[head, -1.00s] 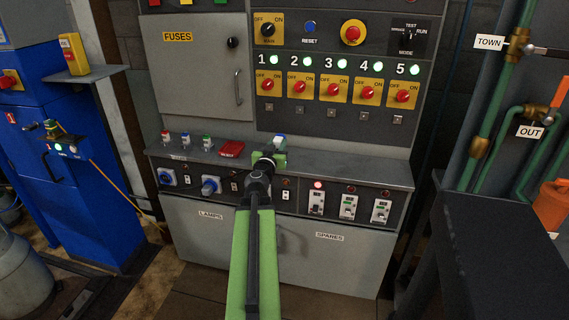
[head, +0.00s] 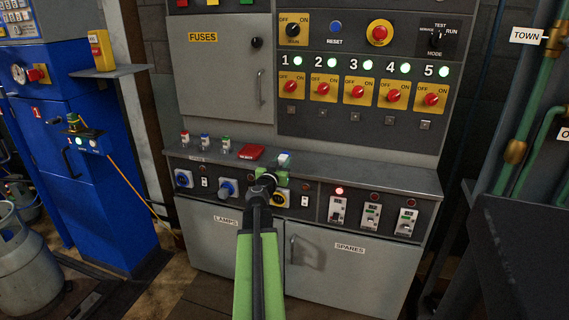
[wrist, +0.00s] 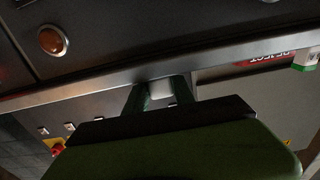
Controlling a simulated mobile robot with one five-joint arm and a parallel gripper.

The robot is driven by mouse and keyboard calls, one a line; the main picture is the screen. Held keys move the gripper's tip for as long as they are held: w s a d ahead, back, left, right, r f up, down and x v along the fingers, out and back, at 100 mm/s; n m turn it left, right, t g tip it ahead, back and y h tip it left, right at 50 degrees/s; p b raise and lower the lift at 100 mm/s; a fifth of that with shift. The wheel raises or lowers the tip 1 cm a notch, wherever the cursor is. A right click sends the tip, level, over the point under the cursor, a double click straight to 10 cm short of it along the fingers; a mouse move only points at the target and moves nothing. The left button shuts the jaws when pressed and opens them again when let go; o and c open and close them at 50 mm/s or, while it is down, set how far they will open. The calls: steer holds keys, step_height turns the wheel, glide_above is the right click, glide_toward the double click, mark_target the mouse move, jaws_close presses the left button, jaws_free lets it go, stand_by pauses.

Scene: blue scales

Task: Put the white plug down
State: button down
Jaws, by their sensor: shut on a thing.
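In the wrist view the pale plug (wrist: 160,91) sits between the two dark fingers (wrist: 153,97). The jaws hide its lower part. I cannot tell whether the plug touches the shelf.
Three small plugs with red (head: 185,137), blue (head: 205,140) and green (head: 226,143) tops stand on the shelf at left. The shelf to the right is clear.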

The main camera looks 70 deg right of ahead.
steer(key=shift+f, duration=0.2)
steer(key=c, duration=1.1)
jaws_free()
steer(key=shift+r, duration=0.1)
steer(key=shift+o, duration=0.2)
steer(key=shift+r, duration=0.1)
